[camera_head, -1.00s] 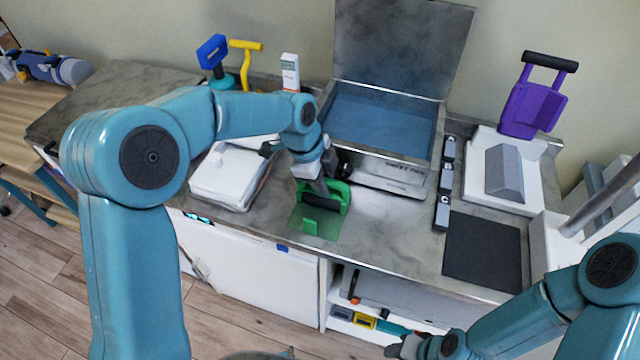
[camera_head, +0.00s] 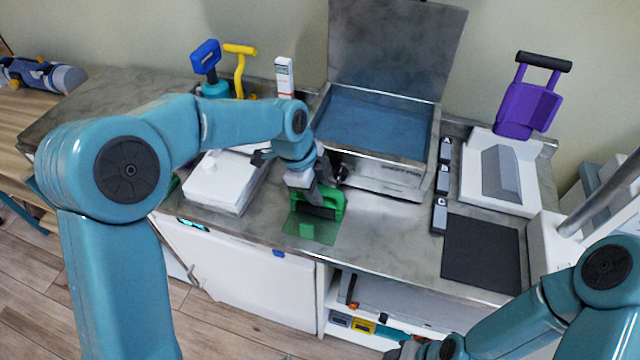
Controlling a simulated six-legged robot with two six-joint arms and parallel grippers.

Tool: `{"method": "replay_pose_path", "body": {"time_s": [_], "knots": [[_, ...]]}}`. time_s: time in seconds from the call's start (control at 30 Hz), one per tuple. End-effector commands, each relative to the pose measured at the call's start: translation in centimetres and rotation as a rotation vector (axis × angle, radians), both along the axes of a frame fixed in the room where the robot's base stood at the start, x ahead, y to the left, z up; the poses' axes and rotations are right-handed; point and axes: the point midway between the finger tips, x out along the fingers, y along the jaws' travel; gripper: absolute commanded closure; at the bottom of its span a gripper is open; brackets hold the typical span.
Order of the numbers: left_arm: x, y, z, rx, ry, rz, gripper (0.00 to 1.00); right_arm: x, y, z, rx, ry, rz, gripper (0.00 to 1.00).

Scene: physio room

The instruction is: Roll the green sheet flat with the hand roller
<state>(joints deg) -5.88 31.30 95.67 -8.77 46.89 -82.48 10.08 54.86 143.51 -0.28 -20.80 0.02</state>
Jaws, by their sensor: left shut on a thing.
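The green hand roller (camera_head: 339,203), with a black cylinder, is on the worktop in front of the metal bath. My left gripper (camera_head: 308,190) is shut on it from above and hides part of it. The thin, see-through green sheet (camera_head: 323,235) lies on the worktop under and in front of the roller. I cannot tell whether the cylinder touches the sheet. My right gripper (camera_head: 404,351) is at the bottom edge, partly cut off, and its jaws cannot be made out.
The open metal bath (camera_head: 432,145) stands behind the roller. Several grey blocks (camera_head: 442,180), a black mat (camera_head: 482,255) and a purple tool (camera_head: 528,105) are to the right. The worktop between roller and mat is clear.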

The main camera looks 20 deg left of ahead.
Motion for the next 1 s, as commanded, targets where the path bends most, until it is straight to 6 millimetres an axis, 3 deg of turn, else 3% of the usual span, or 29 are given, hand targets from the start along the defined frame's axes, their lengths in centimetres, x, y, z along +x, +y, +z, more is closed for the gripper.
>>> {"method": "replay_pose_path", "body": {"time_s": [0.5,1.0], "knots": [[-3.2,0.1,0.0,0.0,0.0,0.0,1.0,0.0,0.0,-1.7,0.0,0.0,0.0,0.57],[0.3,0.0,0.2,0.0,0.001,0.001,1.0,0.0,0.0,0.1,0.0,0.0,0.0,0.57]]}}
